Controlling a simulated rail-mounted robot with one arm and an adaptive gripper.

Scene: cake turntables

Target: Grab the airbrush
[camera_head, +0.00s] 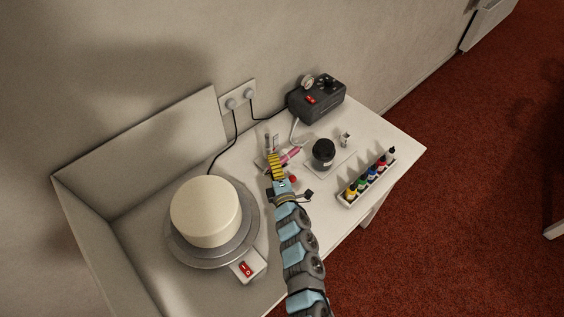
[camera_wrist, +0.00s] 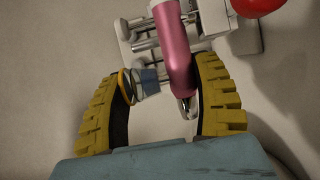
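The pink airbrush (camera_head: 291,155) is in a small white stand near the middle of the table. In the wrist view the airbrush (camera_wrist: 175,45) has a pink barrel, a silver end pointing at my palm and a grey-blue cup with an orange ring at its side. My gripper (camera_head: 274,158) has yellow ribbed fingers and reaches over the table to the stand. In the wrist view my gripper (camera_wrist: 160,85) is open, with one finger on each side of the airbrush. The right finger is close to the barrel, the left close to the cup; whether they touch is unclear.
A red ball-like part (camera_wrist: 258,5) is beside the white stand (camera_wrist: 218,25). A cake (camera_head: 204,210) on a turntable (camera_head: 180,252) stands left. A dark compressor (camera_head: 318,98), a black-lidded jar (camera_head: 323,152) and a rack of colour bottles (camera_head: 347,202) are to the right.

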